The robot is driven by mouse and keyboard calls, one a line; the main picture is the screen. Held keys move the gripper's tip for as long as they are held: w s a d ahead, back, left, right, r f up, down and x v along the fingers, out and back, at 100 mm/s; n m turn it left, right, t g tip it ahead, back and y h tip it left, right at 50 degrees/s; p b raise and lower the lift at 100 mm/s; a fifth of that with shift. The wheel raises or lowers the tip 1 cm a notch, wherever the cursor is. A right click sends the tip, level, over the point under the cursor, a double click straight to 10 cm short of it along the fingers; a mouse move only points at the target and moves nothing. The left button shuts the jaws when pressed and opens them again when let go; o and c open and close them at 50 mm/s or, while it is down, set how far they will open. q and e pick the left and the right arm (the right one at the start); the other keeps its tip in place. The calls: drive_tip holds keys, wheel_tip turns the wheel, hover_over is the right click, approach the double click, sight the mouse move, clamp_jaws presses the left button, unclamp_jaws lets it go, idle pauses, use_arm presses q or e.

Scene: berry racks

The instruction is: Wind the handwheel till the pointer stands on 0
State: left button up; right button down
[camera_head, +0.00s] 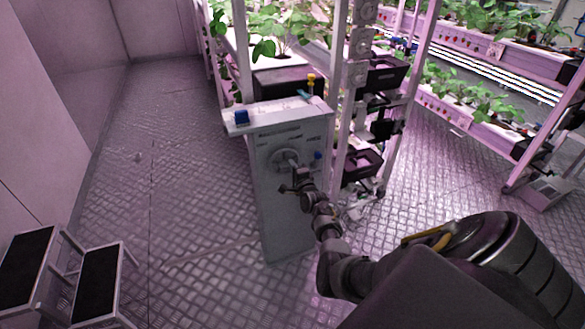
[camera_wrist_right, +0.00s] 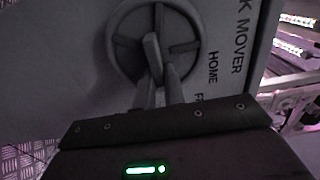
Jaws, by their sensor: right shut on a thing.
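The grey handwheel (camera_head: 279,160) is on the front panel of a tall grey cabinet (camera_head: 285,220) at the foot of a plant rack. In the right wrist view the spoked handwheel (camera_wrist_right: 120,45) fills the upper middle. My right gripper (camera_head: 293,164) reaches it from the front. Its two fingers (camera_wrist_right: 155,72) are shut on the wheel's handle (camera_wrist_right: 151,48), which stands out near the wheel's middle. The panel reads "K MOVER" and "HOME", with more lettering cut off. I cannot make out the pointer or a 0 mark in either view. My left gripper is not in view.
A small blue knob (camera_head: 318,155) is right of the wheel. Plant racks (camera_head: 480,105) stand right and behind. A step stool (camera_head: 98,280) is lower left. The floor left of the cabinet is clear.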

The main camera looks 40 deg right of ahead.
drive_tip(key=c, duration=1.5)
unclamp_jaws()
drive_tip(key=p+v, duration=0.1)
drive_tip(key=v, duration=0.9)
drive_tip(key=shift+s+a, duration=0.2)
drive_tip(key=shift+s, duration=0.15)
